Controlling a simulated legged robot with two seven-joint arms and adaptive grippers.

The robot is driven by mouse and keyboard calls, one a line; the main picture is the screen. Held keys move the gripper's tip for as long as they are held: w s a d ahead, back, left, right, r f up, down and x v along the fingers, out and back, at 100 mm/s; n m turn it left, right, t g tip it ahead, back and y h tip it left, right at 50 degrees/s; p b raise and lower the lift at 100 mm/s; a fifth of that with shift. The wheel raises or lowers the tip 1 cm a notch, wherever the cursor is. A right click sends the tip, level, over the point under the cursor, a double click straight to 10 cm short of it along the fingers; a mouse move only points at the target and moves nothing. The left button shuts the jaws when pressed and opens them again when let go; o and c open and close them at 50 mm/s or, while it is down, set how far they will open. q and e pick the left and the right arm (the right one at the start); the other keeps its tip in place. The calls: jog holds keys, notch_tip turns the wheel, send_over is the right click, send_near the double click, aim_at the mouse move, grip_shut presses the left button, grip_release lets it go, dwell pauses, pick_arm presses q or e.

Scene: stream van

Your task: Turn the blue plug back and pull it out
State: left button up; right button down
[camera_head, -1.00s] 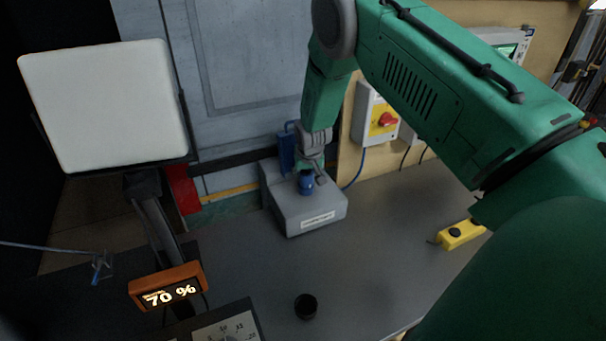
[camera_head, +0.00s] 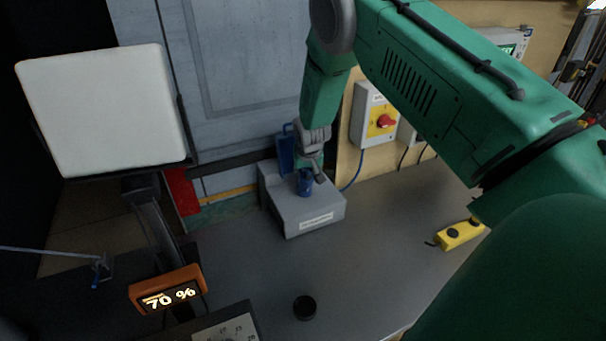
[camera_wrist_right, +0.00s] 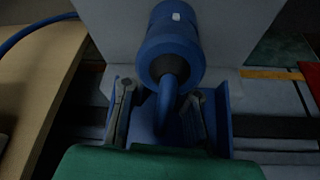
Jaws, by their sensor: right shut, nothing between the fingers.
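The blue plug (camera_head: 305,187) stands in the top of the grey socket box (camera_head: 310,213), partly covered by my right gripper (camera_head: 314,168). In the right wrist view the plug (camera_wrist_right: 168,45) shows as a thick blue cylinder with a small white mark, and a blue bent cable end comes out toward me. My right gripper (camera_wrist_right: 160,108) is shut with nothing held, its fingers showing close by the cable end and below the plug body. A blue raised lid (camera_head: 286,152) stands behind the plug. My left gripper is out of view.
A wall box with a red knob (camera_head: 386,121) is at the right, with a blue cable (camera_head: 352,180) below it. A yellow button box (camera_head: 460,234) and a dark round cap (camera_head: 305,308) lie on the grey table. An orange display (camera_head: 166,288) reads 70 %.

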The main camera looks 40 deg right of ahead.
jog(key=shift+s, duration=0.35)
jog(key=shift+a+r+p, duration=0.1)
jog(key=shift+r+p, duration=0.35)
jog(key=shift+r, duration=0.1)
jog(key=shift+w+a+r, duration=0.1)
jog(key=shift+r, duration=0.3)
jog(key=shift+w+r+p, duration=0.1)
jog(key=shift+r+p, duration=0.85)
jog(key=shift+r, duration=0.55)
